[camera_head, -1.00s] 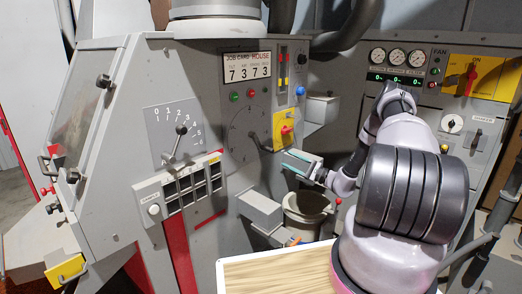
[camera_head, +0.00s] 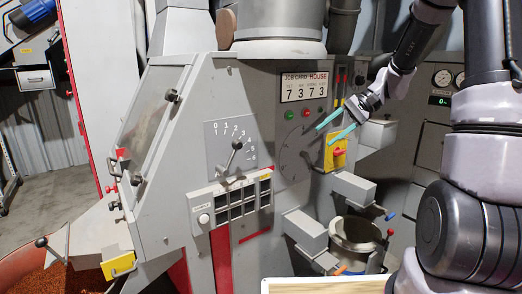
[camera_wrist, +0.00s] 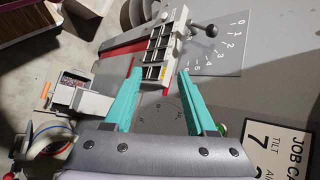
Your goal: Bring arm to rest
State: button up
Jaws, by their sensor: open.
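My gripper (camera_head: 337,128) is raised in front of the grey machine panel (camera_head: 268,150), near the yellow switch plate (camera_head: 335,155). Its two teal fingers are apart with nothing between them. In the wrist view my gripper (camera_wrist: 161,95) also shows open and empty, with the panel behind it. My arm comes down from the upper right in the head view.
A lever (camera_head: 233,157) on a numbered scale and a row of slots (camera_head: 237,203) stick out from the panel. Grey boxes (camera_head: 305,231) and a round pot (camera_head: 356,240) stand below my gripper. A wooden-topped board (camera_head: 320,286) is at the bottom edge.

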jog(key=s+d+r+t+h, duration=0.2)
jog(key=s+r, duration=0.4)
jog(key=s, duration=0.4)
jog(key=s+d+r+n+t+h, duration=0.1)
jog(key=s+r+t+h, duration=0.4)
jog(key=s, duration=0.5)
notch_tip(320, 180, up, 2)
jog(key=shift+s+d+r+h, duration=0.2)
jog(key=shift+d+h, duration=0.3)
jog(key=shift+d, duration=0.15)
